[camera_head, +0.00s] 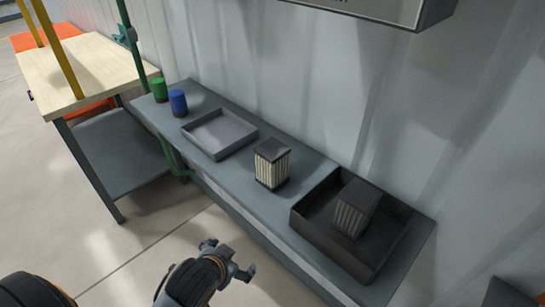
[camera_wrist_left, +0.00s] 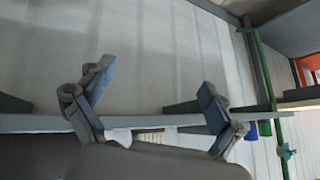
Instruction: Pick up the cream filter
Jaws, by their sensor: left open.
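The cream filter (camera_head: 271,164) is a pleated block with dark end caps, standing upright on the grey bench between the grey tray and the black tray. A strip of its cream pleats (camera_wrist_left: 150,137) shows between my fingers in the wrist view, the rest hidden by my gripper. My left gripper (camera_head: 228,261) is open and empty, in front of the bench and apart from the filter. Its spread fingers (camera_wrist_left: 155,98) also show in the wrist view. My right gripper is not in view.
A dark grey filter (camera_head: 354,208) stands in the black tray (camera_head: 375,257). The shallow grey tray (camera_head: 219,134) is empty. A blue can (camera_head: 178,103) and a green can (camera_head: 159,90) stand at the bench's far end. A wooden-topped table (camera_head: 95,66) stands beyond.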

